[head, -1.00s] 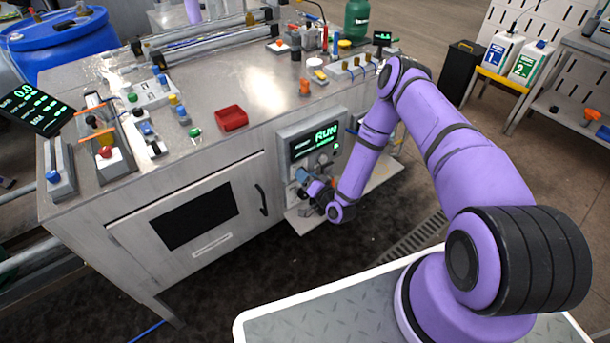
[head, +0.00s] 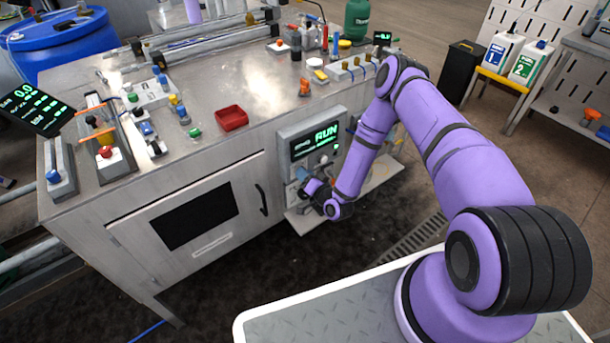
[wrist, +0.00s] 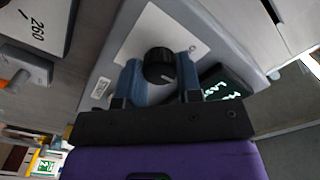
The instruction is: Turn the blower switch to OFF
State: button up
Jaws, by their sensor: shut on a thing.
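The blower switch (wrist: 158,62) is a round black knob with a light pointer mark, on a white plate on a grey panel in the wrist view. My gripper (wrist: 160,75) has its two blue fingers on either side of the knob, shut on it. In the head view my gripper (head: 305,186) is at the lower part of the grey control box (head: 284,148) on the cabinet's right front. The box's display (head: 315,140) reads RUN in green. The knob is hidden behind my gripper in the head view.
The cabinet door (head: 150,232) with a black handle is left of the control box. A red tray (head: 232,118) sits on the bench top above. A shelf (head: 372,183) juts out low to the right. In the wrist view a dark display (wrist: 222,88) is beside the knob.

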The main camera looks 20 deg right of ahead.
jog(key=shift+n, duration=4.3)
jog(key=o, duration=0.9)
jog(key=shift+o, duration=0.2)
jog(key=v, duration=1)
jog(key=shift+s+d, duration=0.15)
jog(key=shift+s, duration=0.25)
